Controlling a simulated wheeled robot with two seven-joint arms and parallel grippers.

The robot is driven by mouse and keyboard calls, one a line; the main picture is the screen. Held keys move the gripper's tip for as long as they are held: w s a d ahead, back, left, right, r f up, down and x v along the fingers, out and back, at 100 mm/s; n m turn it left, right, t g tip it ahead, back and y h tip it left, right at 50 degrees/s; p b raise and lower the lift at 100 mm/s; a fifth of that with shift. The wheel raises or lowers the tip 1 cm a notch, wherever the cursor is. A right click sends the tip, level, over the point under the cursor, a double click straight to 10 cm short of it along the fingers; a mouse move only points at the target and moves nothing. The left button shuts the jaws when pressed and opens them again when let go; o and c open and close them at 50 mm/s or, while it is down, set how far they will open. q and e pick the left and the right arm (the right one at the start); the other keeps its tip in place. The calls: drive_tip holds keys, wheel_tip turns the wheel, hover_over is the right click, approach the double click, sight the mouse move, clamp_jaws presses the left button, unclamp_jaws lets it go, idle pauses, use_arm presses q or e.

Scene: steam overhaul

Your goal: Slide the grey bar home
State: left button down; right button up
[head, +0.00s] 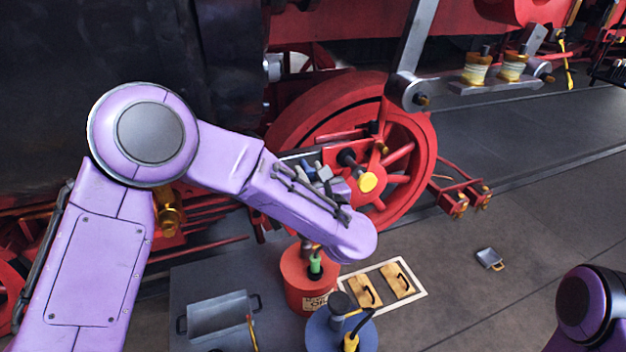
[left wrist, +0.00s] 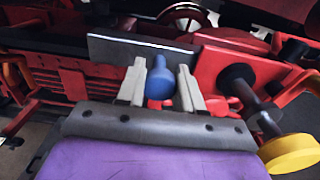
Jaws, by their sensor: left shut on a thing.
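The grey bar (left wrist: 118,50) shows in the left wrist view as a long flat plate lying across the red frame of the engine. Its right end meets a red block (left wrist: 225,72); I cannot tell how deep it goes in. A blue knob (left wrist: 159,82) stands in front of the bar. My left gripper (left wrist: 161,70) has its two pale fingers on either side of this knob and is shut on it. In the head view my left gripper (head: 318,174) is beside the red wheel, and my arm hides most of the bar. My right gripper is out of view.
The red spoked wheel (head: 412,142) and a yellow-capped pin (left wrist: 290,153) are close right of the left gripper. Below stand a red oil can (head: 296,284), a blue round container (head: 330,335) and a grey tray (head: 218,314).

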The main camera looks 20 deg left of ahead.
use_arm(q)
drive_tip(key=c, duration=0.9)
unclamp_jaws()
drive_tip(key=shift+w+d+r, duration=0.1)
drive_tip(key=shift+d, duration=0.05)
drive_tip(key=shift+o, duration=0.7)
drive_tip(key=shift+w+d, duration=0.1)
drive_tip(key=shift+d, duration=0.05)
drive_tip(key=b+v, duration=0.4)
drive_tip(key=v, duration=0.6)
drive_tip(key=shift+s, duration=0.25)
drive_tip(key=shift+d, duration=0.15)
